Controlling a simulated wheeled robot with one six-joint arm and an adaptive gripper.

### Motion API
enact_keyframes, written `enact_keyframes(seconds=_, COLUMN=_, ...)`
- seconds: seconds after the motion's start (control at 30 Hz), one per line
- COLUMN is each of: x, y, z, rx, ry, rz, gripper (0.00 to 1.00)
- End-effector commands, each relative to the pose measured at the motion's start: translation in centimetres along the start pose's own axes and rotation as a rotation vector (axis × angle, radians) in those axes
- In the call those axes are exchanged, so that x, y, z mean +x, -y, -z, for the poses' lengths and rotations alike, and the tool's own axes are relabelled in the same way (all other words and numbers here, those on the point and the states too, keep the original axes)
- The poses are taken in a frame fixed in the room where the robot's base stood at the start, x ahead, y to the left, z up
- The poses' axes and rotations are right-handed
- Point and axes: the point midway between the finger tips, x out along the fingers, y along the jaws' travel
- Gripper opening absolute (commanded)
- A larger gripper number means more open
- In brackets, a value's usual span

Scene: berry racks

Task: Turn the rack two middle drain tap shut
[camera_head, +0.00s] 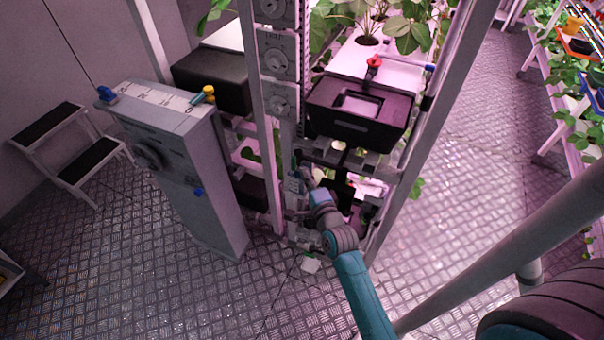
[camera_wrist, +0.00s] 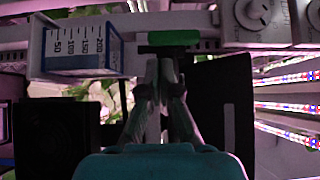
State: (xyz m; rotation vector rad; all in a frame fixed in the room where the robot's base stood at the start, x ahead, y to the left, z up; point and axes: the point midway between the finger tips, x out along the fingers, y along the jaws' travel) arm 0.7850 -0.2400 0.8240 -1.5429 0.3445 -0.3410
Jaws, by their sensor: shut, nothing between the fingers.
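In the wrist view a green bar-shaped handle (camera_wrist: 174,38), which looks like the drain tap's, lies crosswise in the picture near a pale rail. A dark flat piece sits just below it. My gripper (camera_wrist: 160,62) is shut and empty, its fingertips right by the handle; I cannot tell whether they touch it. In the head view my gripper (camera_head: 304,178) reaches in low at the front of the rack, beside its upright post. The tap is too small or hidden there to make out.
A blue-framed scale (camera_wrist: 82,50) is left of the handle, and grey dials (camera_wrist: 256,14) are to the right. In the head view a black tank (camera_head: 355,118) sits above my arm. A grey cabinet (camera_head: 185,170) stands to the left. The floor (camera_head: 470,230) at right is clear.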

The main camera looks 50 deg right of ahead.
Motion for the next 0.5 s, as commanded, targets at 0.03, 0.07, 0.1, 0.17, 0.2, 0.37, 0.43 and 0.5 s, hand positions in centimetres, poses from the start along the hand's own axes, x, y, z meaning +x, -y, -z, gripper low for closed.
enact_keyframes(seconds=0.03, x=0.19, y=0.02, z=-0.20, rx=-0.002, ry=0.001, rz=0.000, gripper=0.00)
enact_keyframes(seconds=0.07, x=0.28, y=0.03, z=-0.29, rx=-0.001, ry=0.001, rz=0.000, gripper=0.00)
enact_keyframes(seconds=0.1, x=0.40, y=0.04, z=-0.41, rx=-0.001, ry=0.001, rz=0.000, gripper=0.00)
enact_keyframes(seconds=0.17, x=0.56, y=0.06, z=-0.58, rx=-0.002, ry=0.001, rz=0.001, gripper=0.00)
enact_keyframes(seconds=0.2, x=0.66, y=0.07, z=-0.68, rx=-0.001, ry=0.001, rz=0.001, gripper=0.00)
enact_keyframes(seconds=0.37, x=0.93, y=0.09, z=-0.93, rx=-0.001, ry=0.000, rz=0.002, gripper=0.00)
enact_keyframes(seconds=0.43, x=1.00, y=0.09, z=-1.01, rx=-0.001, ry=0.000, rz=0.002, gripper=0.00)
enact_keyframes(seconds=0.5, x=1.05, y=0.09, z=-1.06, rx=0.000, ry=0.000, rz=0.002, gripper=0.00)
